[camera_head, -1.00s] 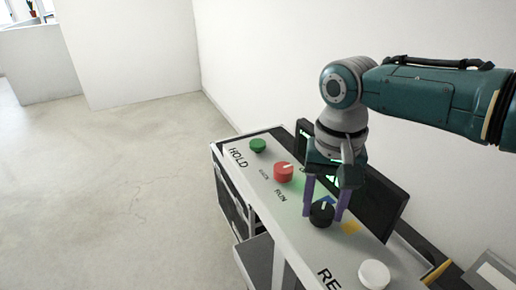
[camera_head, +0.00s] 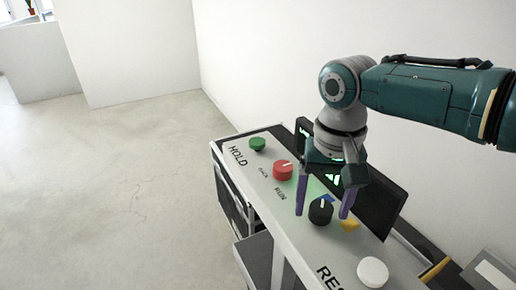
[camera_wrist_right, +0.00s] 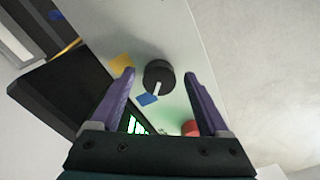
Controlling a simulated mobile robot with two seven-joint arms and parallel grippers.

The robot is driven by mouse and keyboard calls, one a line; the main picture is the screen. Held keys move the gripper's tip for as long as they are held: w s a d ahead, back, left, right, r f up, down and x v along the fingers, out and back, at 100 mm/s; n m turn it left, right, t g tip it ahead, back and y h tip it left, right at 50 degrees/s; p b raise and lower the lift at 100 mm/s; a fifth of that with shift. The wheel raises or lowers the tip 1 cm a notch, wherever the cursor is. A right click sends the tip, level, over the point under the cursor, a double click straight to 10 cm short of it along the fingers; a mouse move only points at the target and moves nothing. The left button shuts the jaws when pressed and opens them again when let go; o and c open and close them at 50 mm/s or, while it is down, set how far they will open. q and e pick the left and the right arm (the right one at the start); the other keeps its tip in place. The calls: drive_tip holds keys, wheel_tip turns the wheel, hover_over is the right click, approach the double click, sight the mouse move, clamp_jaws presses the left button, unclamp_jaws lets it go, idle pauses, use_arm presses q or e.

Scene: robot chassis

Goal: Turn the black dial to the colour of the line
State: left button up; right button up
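The black dial (camera_head: 320,211) sits on the light panel top, and its white pointer faces roughly toward a blue patch (camera_head: 327,198) beside it. A yellow patch (camera_head: 349,225) lies on another side. In the right wrist view the dial (camera_wrist_right: 159,75) shows between the fingers, with the blue patch (camera_wrist_right: 147,99) near the pointer's end. My right gripper (camera_head: 322,214) is open, its purple fingers on either side of the dial with gaps to it. The dark screen (camera_head: 378,205) shows green shapes, partly hidden by my gripper. My left gripper is out of view.
A red knob (camera_head: 283,170) and a green button (camera_head: 257,144) stand farther along the panel. A white button (camera_head: 373,272) is at the near end. Open floor (camera_head: 120,180) lies to the left, and a white wall stands behind the screen.

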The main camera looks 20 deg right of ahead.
sight(322, 210)
wheel_tip(322, 210, up, 10)
drive_tip(key=shift+p, duration=0.45)
idle(0.5)
